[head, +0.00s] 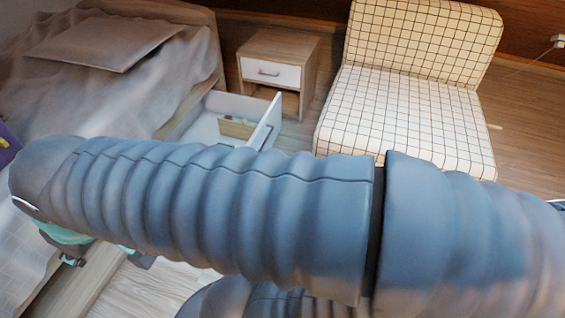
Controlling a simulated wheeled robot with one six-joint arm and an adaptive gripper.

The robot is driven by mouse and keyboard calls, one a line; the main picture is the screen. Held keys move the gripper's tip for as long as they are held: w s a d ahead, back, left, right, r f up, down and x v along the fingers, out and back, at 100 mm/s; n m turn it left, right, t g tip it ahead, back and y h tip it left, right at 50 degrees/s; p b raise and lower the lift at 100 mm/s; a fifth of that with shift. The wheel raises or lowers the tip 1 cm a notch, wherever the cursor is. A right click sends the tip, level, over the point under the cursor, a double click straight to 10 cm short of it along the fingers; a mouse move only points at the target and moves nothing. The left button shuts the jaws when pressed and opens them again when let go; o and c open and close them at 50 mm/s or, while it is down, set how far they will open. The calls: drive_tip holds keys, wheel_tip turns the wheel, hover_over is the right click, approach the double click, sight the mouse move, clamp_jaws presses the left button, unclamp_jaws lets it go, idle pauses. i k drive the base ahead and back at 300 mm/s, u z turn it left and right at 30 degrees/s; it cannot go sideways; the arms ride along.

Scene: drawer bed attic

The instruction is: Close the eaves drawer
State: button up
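An open drawer (265,125) with white walls and an upright white front panel stands out from the side of the bed. It is the only drawer I clearly see pulled out; I take it for the eaves drawer. A small wooden piece (237,128) lies inside it. My arm crosses the picture and hides the drawer's near part. My gripper (105,258) shows only in part below the arm at the lower left, with teal and dark parts. It is apart from the drawer, and its finger opening is hidden.
The bed (115,85) with grey bedding fills the left. A nightstand (278,72) with a shut white drawer stands behind the open drawer. A checkered chair (405,115) stands to the right. Wooden floor (305,125) shows between drawer and chair. A pale surface (130,290) lies below my gripper.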

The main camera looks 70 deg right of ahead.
sight(200, 125)
drive_tip(key=z, duration=0.05)
drive_tip(key=k, duration=0.15)
drive_tip(key=z, duration=2.05)
drive_tip(key=k, duration=1.25)
drive_tip(key=u, duration=0.65)
drive_tip(key=i, duration=1.15)
drive_tip(key=z, duration=0.6)
drive_tip(key=i, duration=0.3)
drive_tip(key=z, duration=0.45)
